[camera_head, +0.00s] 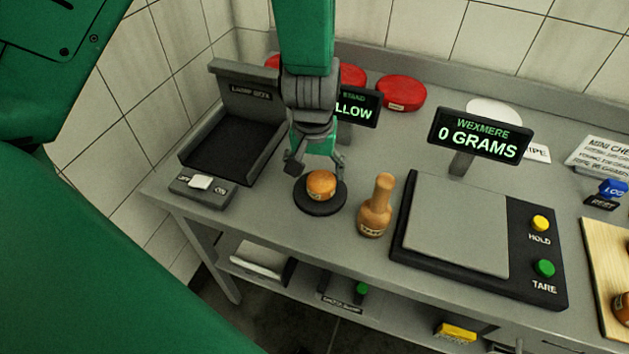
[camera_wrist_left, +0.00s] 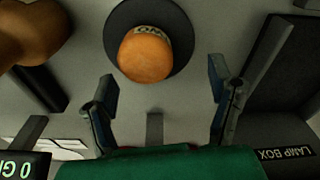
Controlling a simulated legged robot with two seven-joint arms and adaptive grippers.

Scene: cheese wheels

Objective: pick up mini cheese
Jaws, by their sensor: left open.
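The mini cheese (camera_head: 321,184) is a small orange wheel with a label, sitting on a round black stand (camera_head: 318,207) on the grey counter. My left gripper (camera_head: 314,168) is open and empty, just above and behind the cheese in the head view. In the left wrist view the cheese (camera_wrist_left: 145,55) lies on the black disc (camera_wrist_left: 184,22), ahead of the spread fingers (camera_wrist_left: 163,95) and not between them. My right gripper is not in view.
A wooden pestle-shaped tool (camera_head: 376,208) stands close right of the stand. A scale (camera_head: 457,232) reading 0 grams is further right. A lamp box (camera_head: 236,130) stands left, with a switch box (camera_head: 202,188) before it. Red discs (camera_head: 401,92) lie behind.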

